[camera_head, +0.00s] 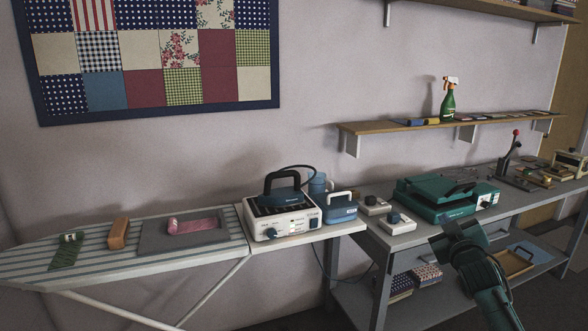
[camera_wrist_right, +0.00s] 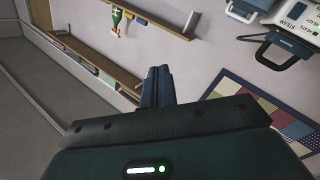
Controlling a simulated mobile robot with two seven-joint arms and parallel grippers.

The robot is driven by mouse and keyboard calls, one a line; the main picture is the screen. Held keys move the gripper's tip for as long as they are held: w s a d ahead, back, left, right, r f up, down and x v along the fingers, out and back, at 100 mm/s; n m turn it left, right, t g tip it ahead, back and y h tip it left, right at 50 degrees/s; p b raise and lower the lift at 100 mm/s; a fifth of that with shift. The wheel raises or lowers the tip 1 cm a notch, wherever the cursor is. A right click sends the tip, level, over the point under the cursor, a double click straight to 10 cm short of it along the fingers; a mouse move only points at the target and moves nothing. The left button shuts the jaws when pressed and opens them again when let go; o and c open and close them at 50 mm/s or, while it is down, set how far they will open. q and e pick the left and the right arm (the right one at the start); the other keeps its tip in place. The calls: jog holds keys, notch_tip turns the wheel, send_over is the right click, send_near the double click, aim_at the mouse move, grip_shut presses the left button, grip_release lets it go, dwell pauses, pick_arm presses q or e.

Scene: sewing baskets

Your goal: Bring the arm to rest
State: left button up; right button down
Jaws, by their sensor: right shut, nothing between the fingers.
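My right arm comes in from the lower right of the head view, with its dark gripper (camera_head: 458,231) raised in front of the grey workbench. The gripper is shut and empty. In the right wrist view its two fingers (camera_wrist_right: 157,86) lie together with nothing between them. It touches nothing that I can see. My left arm and gripper are not in view.
The workbench (camera_head: 420,232) carries a green press (camera_head: 440,197) just behind my right gripper. A steam iron (camera_head: 282,190) stands on its station left of it. The striped ironing board (camera_head: 100,272) is far left. A wooden tray (camera_head: 515,262) sits on the lower shelf.

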jog(key=s+a+f+g+y, duration=0.2)
jog(key=s+a+f, duration=0.4)
jog(key=s+f, duration=0.3)
jog(key=s+a+f+g+y, duration=0.2)
jog(key=s+a+f, duration=0.45)
jog(key=f, duration=0.55)
jog(key=s+a+f+g, duration=0.1)
jog(key=s+a+f, duration=0.1)
jog(key=s, duration=0.6)
jog(key=s+a+f+m+g+y, duration=0.1)
jog(key=s+a, duration=0.3)
jog(key=s, duration=0.4)
jog(key=s+a+f+g+y, duration=0.1)
jog(key=s+a+f, duration=0.2)
jog(key=s, duration=0.5)
jog(key=shift+a+f+m, duration=0.25)
jog(key=shift+f+m, duration=0.15)
